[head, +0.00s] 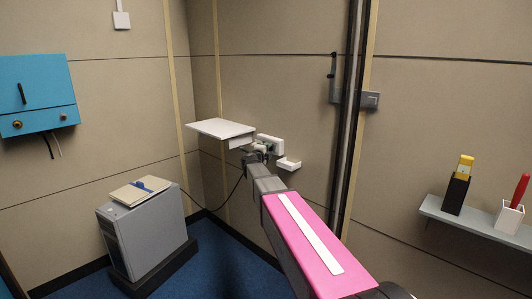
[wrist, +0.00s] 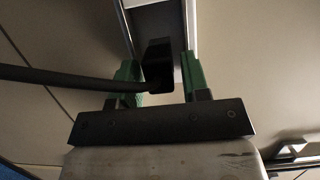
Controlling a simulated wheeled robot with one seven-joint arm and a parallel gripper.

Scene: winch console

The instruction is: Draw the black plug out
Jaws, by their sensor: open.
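The black plug (wrist: 158,62) shows in the wrist view, end-on toward me, with a thick black cable (wrist: 60,77) running off to the left. Its far side meets a pale housing (wrist: 187,18). My gripper (wrist: 160,78) is open, with one green finger on each side of the plug. A narrow gap shows on the right; the cable crosses the left finger, so contact there is unclear. In the head view my gripper (head: 268,148) is at the white wall fitting (head: 271,142), and the plug is hard to tell from the dark parts there.
A white shelf (head: 220,127) juts out just left of my gripper. A black cable (head: 236,189) hangs below toward a grey cabinet (head: 150,235) with a folder on top. A dark vertical post (head: 350,120) stands to the right. Blue floor is clear between.

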